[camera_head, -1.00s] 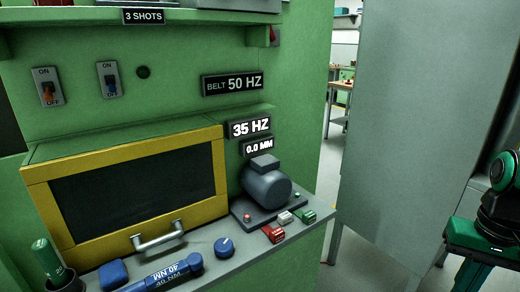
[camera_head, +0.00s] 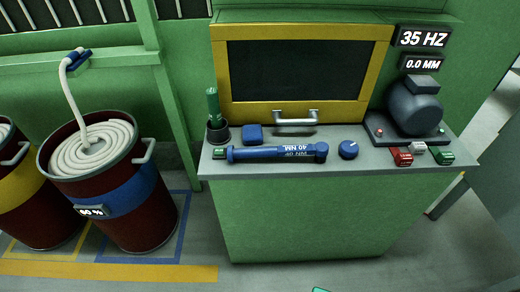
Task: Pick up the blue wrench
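The blue wrench (camera_head: 278,153) is a long blue bar marked "40 NM". It lies flat along the front of the grey shelf (camera_head: 340,165) on the green machine, roughly left to right in the head view. Nothing touches it from above. My gripper is not seen in this view; only a small green-edged piece, perhaps part of my own body, shows at the bottom edge.
A blue block (camera_head: 253,134), a green-handled tool in a dark cup (camera_head: 217,128), a blue knob (camera_head: 348,149), a motor (camera_head: 414,108) and red (camera_head: 401,156) and green (camera_head: 442,155) buttons share the shelf. Barrels (camera_head: 112,190) stand left. Floor in front is clear.

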